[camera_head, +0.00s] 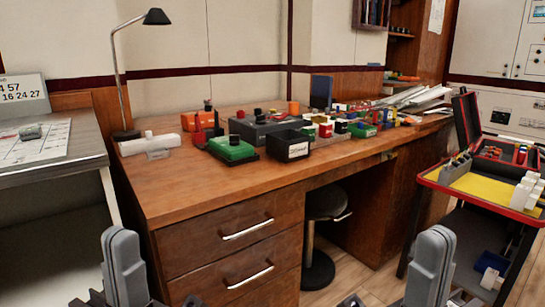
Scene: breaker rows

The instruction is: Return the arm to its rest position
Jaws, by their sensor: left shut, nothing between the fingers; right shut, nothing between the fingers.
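My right gripper (430,265) shows at the bottom right, also upright, shut and empty. It is in front of the floor between the desk and the red-edged cart. Both grippers are apart from the furniture in the picture. The rest of both arms is mostly cut off by the lower edge.
A wooden desk (190,192) carries a lamp (120,70), a black bin (285,144) and a green-topped device (233,148). A grey side table (82,150) stands left. A stool (321,240) is under the desk. A cart (440,183) with an open case (468,115) stands right.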

